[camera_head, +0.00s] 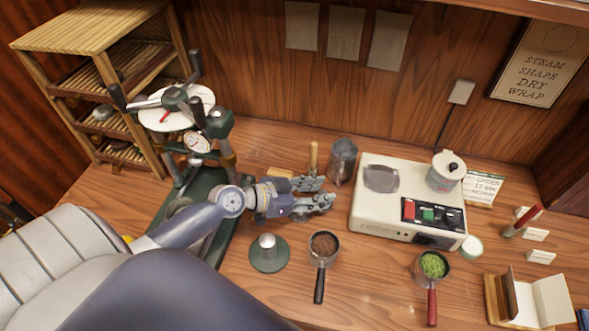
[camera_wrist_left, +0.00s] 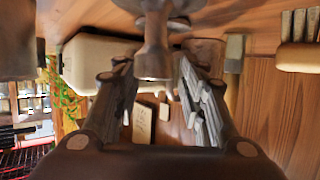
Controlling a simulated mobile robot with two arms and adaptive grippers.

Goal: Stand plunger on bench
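My left gripper (camera_head: 325,193) is over the bench, right of the press, with its fingers spread. In the left wrist view the open fingers (camera_wrist_left: 155,80) lie either side of a greyish-brown stem (camera_wrist_left: 153,45) with a wide disc at the picture's top. I take this for the plunger, though its shape is only partly seen; firm contact is not visible. In the head view a wooden handle (camera_head: 313,157) stands upright by the far finger; its lower end is hidden, and I cannot tell if it is the same piece. My right gripper is not in view.
The press (camera_head: 198,142) stands left. A round green base with a metal knob (camera_head: 267,250) and a long-handled pan of brown leaves (camera_head: 323,246) lie in front. A metal jug (camera_head: 342,160) and the cream steamer (camera_head: 378,215) are close on the right. A brush (camera_wrist_left: 300,57) shows in the wrist view.

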